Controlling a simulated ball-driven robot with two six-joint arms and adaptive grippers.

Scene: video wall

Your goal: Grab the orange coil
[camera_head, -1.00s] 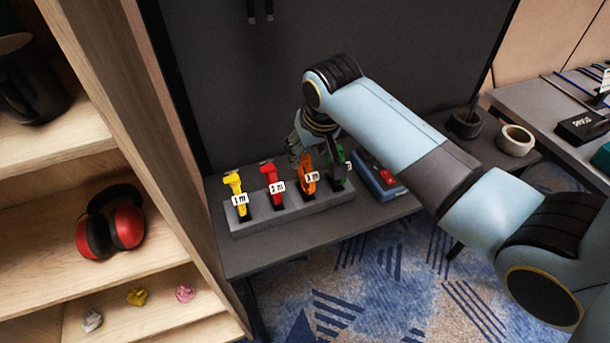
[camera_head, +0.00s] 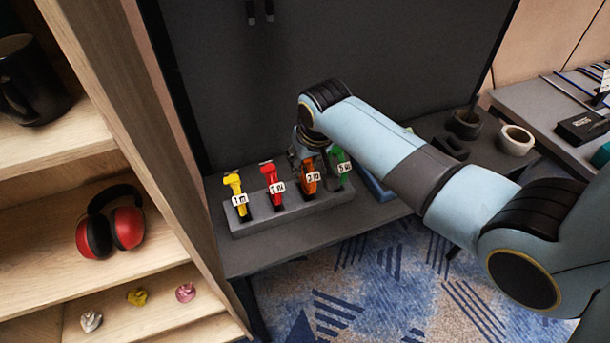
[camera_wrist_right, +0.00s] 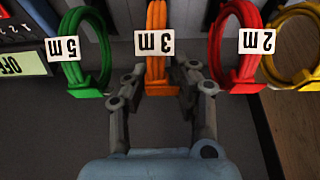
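The orange coil (camera_head: 308,178), labelled 3 m, stands in a grey holder (camera_head: 290,221) on the dark shelf, between the red coil (camera_head: 273,185) and the green coil (camera_head: 342,170). In the right wrist view the orange coil (camera_wrist_right: 156,62) is upright between the fingers of my right gripper (camera_wrist_right: 158,92). The fingers are spread on either side of its lower part, with a gap visible. In the head view my right gripper (camera_head: 303,160) is at the orange coil's top, partly hidden by its own wrist. My left gripper is not in view.
A yellow coil (camera_head: 238,198) stands left of the red one. A blue case (camera_head: 378,187) lies right of the holder, partly behind my arm. Two cups (camera_head: 515,140) stand farther right. A wooden shelf (camera_head: 165,160) rises on the left.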

